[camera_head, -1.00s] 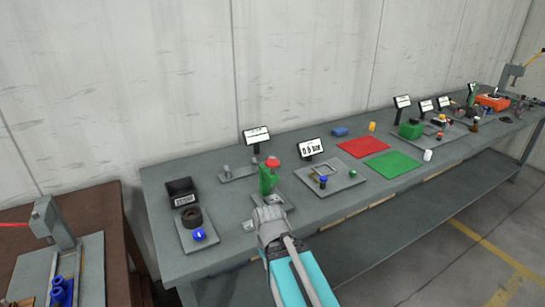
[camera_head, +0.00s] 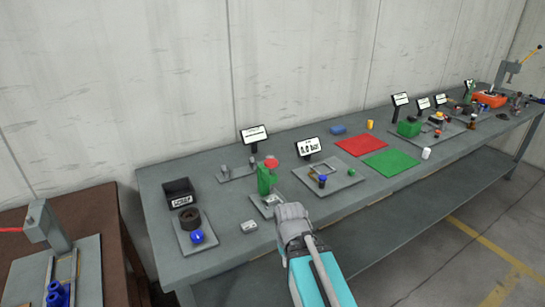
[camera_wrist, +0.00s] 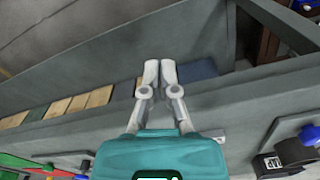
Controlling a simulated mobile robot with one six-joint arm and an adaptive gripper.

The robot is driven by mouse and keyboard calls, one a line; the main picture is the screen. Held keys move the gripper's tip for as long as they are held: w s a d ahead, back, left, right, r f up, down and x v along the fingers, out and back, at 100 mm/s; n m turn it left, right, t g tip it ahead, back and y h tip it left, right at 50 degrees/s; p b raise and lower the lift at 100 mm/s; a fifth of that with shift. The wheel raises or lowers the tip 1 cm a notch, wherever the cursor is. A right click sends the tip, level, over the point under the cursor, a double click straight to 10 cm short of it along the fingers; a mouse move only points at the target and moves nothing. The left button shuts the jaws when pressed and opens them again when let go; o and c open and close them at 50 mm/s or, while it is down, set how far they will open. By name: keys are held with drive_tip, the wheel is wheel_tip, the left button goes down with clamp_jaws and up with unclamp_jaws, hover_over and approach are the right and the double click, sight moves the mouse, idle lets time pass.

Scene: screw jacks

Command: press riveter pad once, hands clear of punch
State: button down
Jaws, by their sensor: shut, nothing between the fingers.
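A green press-like device with a red top (camera_head: 270,176) stands on a small grey plate on the long grey bench. I take it for the riveter, but I cannot make out its punch or a separate pad. A small grey block (camera_head: 249,226) lies on the bench in front of it, to the left of my gripper. My gripper (camera_head: 290,211) is shut and empty at the bench's front part, in front of the green device. In the wrist view its two pale fingers (camera_wrist: 160,66) are together with nothing between them.
A black bin (camera_head: 179,193) and a plate with a dark ring and blue knob (camera_head: 197,237) are on the left. A fixture plate (camera_head: 333,181), a red mat (camera_head: 361,146) and a green mat (camera_head: 390,162) lie to the right. A brown table stands at far left.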

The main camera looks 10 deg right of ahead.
drive_tip(key=shift+d, duration=0.1)
wheel_tip(320, 180, up, 33)
drive_tip(key=m+p, duration=1.4)
drive_tip(key=p, duration=2)
hover_over(272, 161)
drive_tip(key=shift+d+r+m+b, duration=0.15)
drive_tip(key=shift+r+m+b, duration=0.05)
drive_tip(key=shift+m+b, duration=0.1)
drive_tip(key=shift+f, duration=0.2)
wheel_tip(272, 161, down, 14)
drive_tip(key=b, duration=1.4)
drive_tip(key=shift+r, duration=0.15)
